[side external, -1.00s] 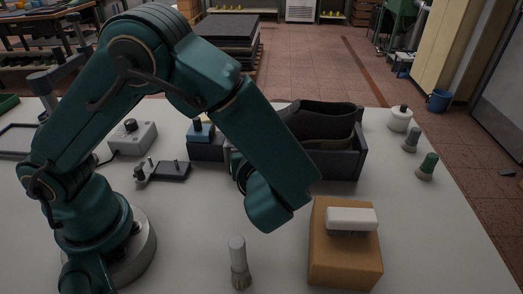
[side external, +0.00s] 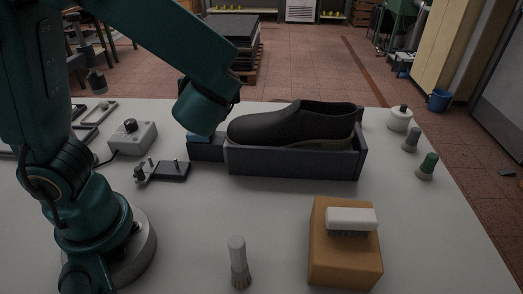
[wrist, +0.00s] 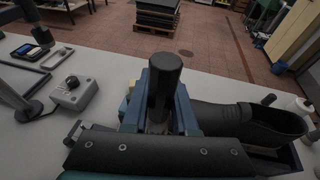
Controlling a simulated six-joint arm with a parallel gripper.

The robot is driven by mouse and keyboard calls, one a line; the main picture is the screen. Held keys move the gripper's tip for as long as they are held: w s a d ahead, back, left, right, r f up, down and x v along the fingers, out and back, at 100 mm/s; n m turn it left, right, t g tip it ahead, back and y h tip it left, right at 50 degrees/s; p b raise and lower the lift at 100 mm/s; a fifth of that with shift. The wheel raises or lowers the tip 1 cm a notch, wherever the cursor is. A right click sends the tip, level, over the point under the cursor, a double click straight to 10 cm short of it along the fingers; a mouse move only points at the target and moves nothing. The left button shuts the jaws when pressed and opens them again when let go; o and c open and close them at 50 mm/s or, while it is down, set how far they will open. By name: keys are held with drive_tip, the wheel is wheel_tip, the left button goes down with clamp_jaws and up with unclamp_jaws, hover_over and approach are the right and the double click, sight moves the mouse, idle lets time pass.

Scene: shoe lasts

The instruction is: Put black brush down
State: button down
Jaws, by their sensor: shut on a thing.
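In the wrist view, the black brush (wrist: 164,78) has its dark cylindrical handle upright between the fingers. My gripper (wrist: 165,122) is shut on it. The brush's lower end is hidden, so I cannot tell whether it touches anything below.
A black shoe (side external: 290,125) lies in the dark tray (side external: 295,164). A white-backed brush (side external: 351,218) sits on a brown block (side external: 344,258). A white-handled brush (side external: 238,262) stands in front. A grey control box (side external: 133,137) is at left. The front middle is clear.

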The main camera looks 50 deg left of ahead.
drive_tip(key=s+a+n+g+y, duration=0.15)
drive_tip(key=s+a, duration=0.25)
drive_tip(key=a, duration=0.5)
drive_tip(key=s+a+n+g, duration=0.2)
drive_tip(key=s+a, duration=0.1)
drive_tip(key=a, duration=0.7)
drive_tip(key=shift+m, duration=0.25)
drive_tip(key=shift+d+f, duration=0.15)
drive_tip(key=shift+f, duration=7.85)
drive_tip(key=shift+f, duration=0.15)
drive_tip(key=c, duration=0.7)
unclamp_jaws()
